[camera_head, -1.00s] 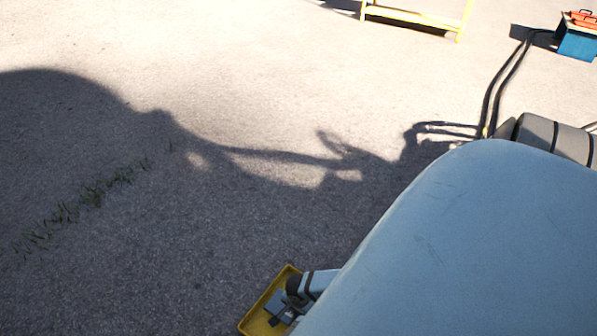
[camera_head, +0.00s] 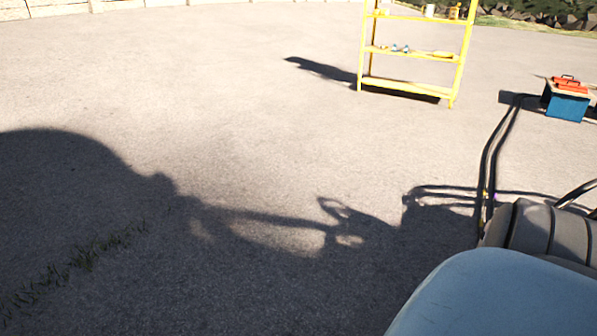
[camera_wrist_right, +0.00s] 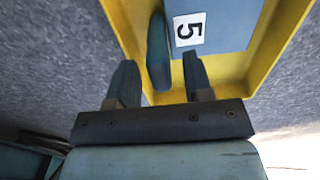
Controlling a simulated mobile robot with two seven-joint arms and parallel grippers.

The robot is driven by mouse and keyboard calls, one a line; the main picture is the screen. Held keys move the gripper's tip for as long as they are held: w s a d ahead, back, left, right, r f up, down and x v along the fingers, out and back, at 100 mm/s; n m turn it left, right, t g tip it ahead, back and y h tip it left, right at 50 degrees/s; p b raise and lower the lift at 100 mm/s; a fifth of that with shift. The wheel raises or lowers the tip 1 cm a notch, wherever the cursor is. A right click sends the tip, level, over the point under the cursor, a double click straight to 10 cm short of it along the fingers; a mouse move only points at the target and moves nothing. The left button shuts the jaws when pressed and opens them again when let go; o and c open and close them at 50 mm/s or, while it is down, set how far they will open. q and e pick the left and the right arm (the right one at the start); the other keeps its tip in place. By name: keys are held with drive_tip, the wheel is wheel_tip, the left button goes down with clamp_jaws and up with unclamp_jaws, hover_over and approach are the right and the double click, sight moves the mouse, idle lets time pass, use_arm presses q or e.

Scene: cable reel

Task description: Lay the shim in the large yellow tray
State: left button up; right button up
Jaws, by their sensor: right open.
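In the right wrist view, a large yellow tray (camera_wrist_right: 262,65) lies on the grey ground. A flat blue-grey plate (camera_wrist_right: 235,22), probably the shim, lies in it with a white label marked 5. A narrow dark blue raised piece (camera_wrist_right: 158,55) stands beside the plate; I cannot tell whether it is part of it. My right gripper (camera_wrist_right: 158,60) is open over the tray edge, its two fingers on either side of the raised piece with gaps showing. The tray and the grippers are out of the head view.
A yellow shelf rack (camera_head: 411,87) with small items stands at the back. A blue box (camera_head: 567,105) with an orange case (camera_head: 569,86) on top stands at the right. The paved ground (camera_head: 260,120) between is clear, with a grass strip (camera_head: 75,262) at lower left.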

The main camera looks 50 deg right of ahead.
drive_tip(key=shift+r, duration=0.25)
use_arm(q)
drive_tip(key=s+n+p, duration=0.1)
drive_tip(key=p, duration=0.1)
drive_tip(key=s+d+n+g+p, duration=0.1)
drive_tip(key=p, duration=0.2)
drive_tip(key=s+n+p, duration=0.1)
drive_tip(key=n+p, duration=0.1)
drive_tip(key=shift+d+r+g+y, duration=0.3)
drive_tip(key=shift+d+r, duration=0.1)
use_arm(e)
wheel_tip(320, 180, up, 12)
drive_tip(key=shift+f, duration=0.1)
